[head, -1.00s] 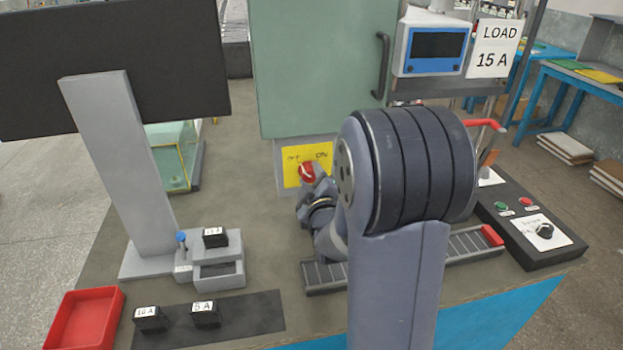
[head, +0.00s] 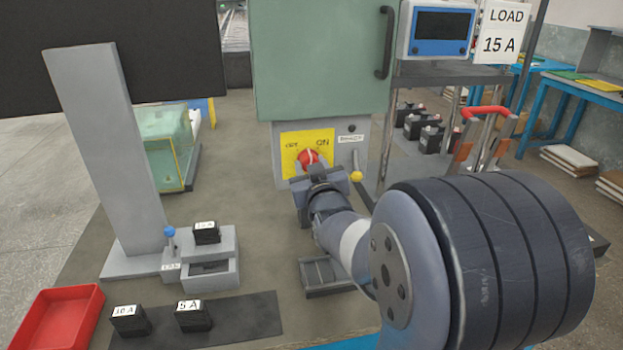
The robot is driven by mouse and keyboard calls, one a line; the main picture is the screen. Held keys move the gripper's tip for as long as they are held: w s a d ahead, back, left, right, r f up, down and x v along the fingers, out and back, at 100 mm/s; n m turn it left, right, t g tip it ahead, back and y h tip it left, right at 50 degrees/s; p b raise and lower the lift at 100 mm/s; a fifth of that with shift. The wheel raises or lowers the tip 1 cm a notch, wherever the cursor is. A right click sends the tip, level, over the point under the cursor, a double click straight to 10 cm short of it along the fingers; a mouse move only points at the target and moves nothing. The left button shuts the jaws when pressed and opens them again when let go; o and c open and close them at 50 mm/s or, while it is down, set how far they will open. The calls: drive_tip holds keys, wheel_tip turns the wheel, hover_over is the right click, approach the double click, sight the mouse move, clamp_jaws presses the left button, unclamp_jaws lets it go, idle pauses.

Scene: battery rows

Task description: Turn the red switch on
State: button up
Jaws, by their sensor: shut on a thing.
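The red switch (head: 307,157) is a round knob on a yellow plate (head: 290,165) under the green cabinet. The plate has "OFF" at its upper left and "ON" at its upper right. A pale mark shows on the knob, but it is too small to tell exactly where it points. My gripper (head: 312,169) is at the knob's front and lower side, shut on it. The fingers partly cover the knob's lower part.
A lever with a yellow knob (head: 356,176) stands close right of the plate. The green cabinet (head: 320,60) hangs above. Black labelled blocks (head: 194,318), a grey stand (head: 110,150) and a red tray (head: 62,318) are at left.

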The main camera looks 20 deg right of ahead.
drive_tip(key=m+b, duration=0.4)
drive_tip(key=m, duration=0.4)
drive_tip(key=shift+m, duration=0.4)
idle(0.4)
drive_tip(key=o, duration=1)
drive_tip(key=shift+s+a, duration=0.1)
drive_tip(key=v, duration=1)
drive_tip(key=shift+s, duration=0.3)
